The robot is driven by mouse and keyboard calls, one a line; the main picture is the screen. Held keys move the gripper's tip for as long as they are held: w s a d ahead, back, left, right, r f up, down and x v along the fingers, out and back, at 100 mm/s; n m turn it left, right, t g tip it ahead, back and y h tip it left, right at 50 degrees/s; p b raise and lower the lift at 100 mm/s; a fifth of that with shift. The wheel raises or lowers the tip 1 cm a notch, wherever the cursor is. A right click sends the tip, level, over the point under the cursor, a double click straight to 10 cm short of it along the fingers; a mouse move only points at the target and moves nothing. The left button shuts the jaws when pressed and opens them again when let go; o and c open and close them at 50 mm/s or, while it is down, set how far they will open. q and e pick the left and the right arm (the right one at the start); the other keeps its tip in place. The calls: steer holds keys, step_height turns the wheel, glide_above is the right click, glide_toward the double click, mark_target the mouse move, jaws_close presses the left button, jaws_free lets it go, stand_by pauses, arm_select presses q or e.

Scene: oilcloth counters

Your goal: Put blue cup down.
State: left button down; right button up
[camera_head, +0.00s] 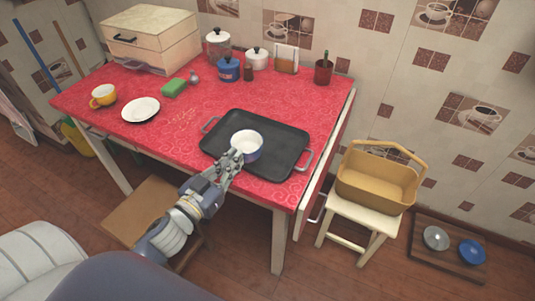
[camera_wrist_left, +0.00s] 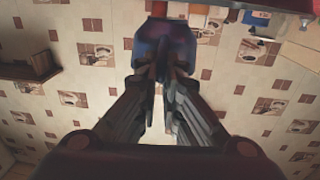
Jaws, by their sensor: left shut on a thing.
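The blue cup (camera_head: 252,154) has a blue outside and a pale inside. It is upright over the black tray (camera_head: 285,165) on the red-covered table. I cannot tell whether its bottom touches the tray. My left gripper (camera_head: 236,158) comes in from the near side and is shut on the cup's near side. In the left wrist view the dark blue cup (camera_wrist_left: 165,42) sits between the fingertips of my left gripper (camera_wrist_left: 166,72). My right gripper is not in view.
Canisters and a wooden box (camera_head: 150,50) stand at the back. A basket (camera_head: 375,190) stands on a stool to the right.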

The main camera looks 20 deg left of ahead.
arm_select(q)
steer(key=w+d, duration=0.4)
steer(key=w, duration=0.1)
steer(key=w+d+f+p, duration=0.1)
steer(key=w+d, duration=0.1)
steer(key=w, duration=0.1)
steer(key=shift+w+d, duration=0.1)
steer(key=shift+d, duration=0.25)
steer(key=shift+w+d, duration=0.1)
steer(key=shift+w, duration=0.05)
step_height(320, 180, down, 3)
steer(key=shift+f+b, duration=0.2)
steer(key=shift+b, duration=0.55)
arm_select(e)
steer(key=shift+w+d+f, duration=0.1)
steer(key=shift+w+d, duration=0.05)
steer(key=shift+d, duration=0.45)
arm_select(q)
steer(key=shift+f, duration=0.1)
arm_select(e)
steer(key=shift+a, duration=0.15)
arm_select(q)
steer(key=shift+f, duration=0.15)
steer(key=c, duration=1.8)
jaws_free()
steer(key=shift+o, duration=0.2)
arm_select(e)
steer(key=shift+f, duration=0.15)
